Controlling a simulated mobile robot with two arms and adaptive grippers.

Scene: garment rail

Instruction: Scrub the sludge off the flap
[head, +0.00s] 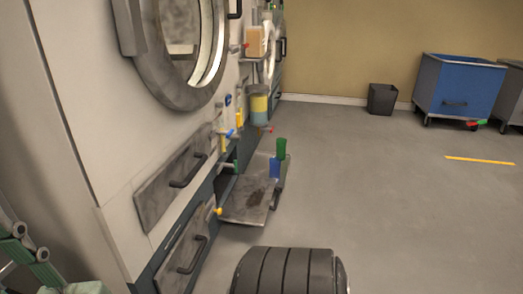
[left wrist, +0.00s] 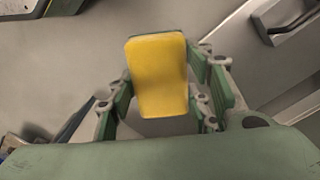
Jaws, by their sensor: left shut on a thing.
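The flap (head: 234,208) is a grey metal panel folded out low on the machine front. A dark patch of sludge (head: 258,193) lies on its upper face. In the left wrist view my left gripper (left wrist: 161,70) is shut on a yellow pad (left wrist: 158,85), which looks like a sponge or scrubber. The pad's broad face is turned to the camera, and its far side is hidden. Green and grey linkage of my left arm shows at the lower left edge of the head view, well apart from the flap. My right gripper is not in view.
Beside the flap stand a green-and-blue bottle (head: 278,160) and small coloured knobs on the machine (head: 150,150). Drawers with dark handles (head: 184,180) line its front. A blue cart (head: 458,90) and dark bin (head: 382,99) stand far back.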

